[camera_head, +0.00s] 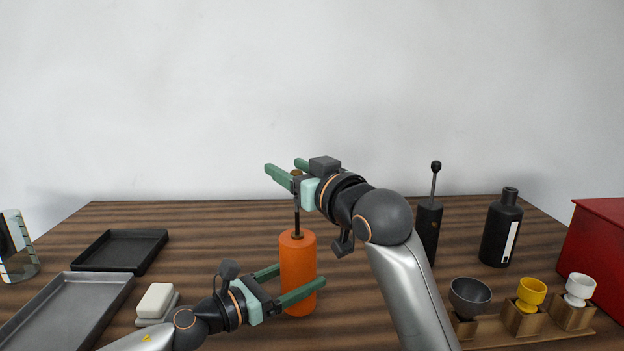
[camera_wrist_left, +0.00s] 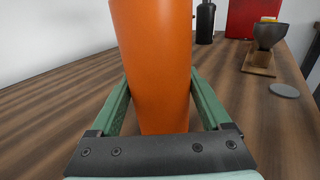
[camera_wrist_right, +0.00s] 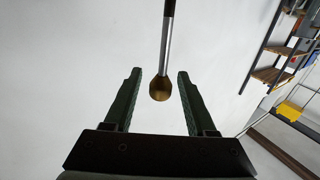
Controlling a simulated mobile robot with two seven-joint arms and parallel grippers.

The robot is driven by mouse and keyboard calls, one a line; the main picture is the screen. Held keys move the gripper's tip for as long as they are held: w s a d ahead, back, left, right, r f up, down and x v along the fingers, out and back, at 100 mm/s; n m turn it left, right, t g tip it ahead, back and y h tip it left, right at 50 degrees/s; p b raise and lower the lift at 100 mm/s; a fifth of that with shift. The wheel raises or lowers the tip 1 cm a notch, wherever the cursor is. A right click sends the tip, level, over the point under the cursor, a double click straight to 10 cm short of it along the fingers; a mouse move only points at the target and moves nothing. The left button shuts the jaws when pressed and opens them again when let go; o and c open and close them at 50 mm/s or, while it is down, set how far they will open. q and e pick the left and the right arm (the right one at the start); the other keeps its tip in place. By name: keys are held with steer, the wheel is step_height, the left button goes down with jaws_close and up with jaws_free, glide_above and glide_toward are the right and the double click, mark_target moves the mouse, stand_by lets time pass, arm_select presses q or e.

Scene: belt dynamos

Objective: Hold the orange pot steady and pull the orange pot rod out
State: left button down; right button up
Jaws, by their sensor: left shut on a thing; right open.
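The orange pot (camera_head: 297,262) stands upright on the table, a tall cylinder. It also fills the middle of the left wrist view (camera_wrist_left: 155,55). My left gripper (camera_head: 298,280) is shut on its lower body, one finger on each side. The orange pot rod (camera_head: 297,218) rises from the pot's top and ends in a brass knob (camera_wrist_right: 160,89). My right gripper (camera_head: 283,166) is open at the rod's upper end. In the right wrist view the knob lies between its fingers, with gaps on both sides. The gripper partly hides the rod top in the head view.
A black pot with a rod (camera_head: 428,225) and a black bottle (camera_head: 502,230) stand to the right. Cups (camera_head: 470,296) on wooden holders and a red box (camera_head: 598,240) are farther right. Trays (camera_head: 120,250), a white block (camera_head: 155,300) and a glass (camera_head: 17,247) are left.

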arm_select(q)
steer(key=shift+s+f, duration=0.1)
steer(key=shift+f, duration=0.15)
arm_select(e)
steer(key=v, duration=1.1)
arm_select(q)
steer(key=shift+c, duration=0.7)
jaws_free()
steer(key=shift+o, duration=0.7)
steer(key=shift+r, duration=0.15)
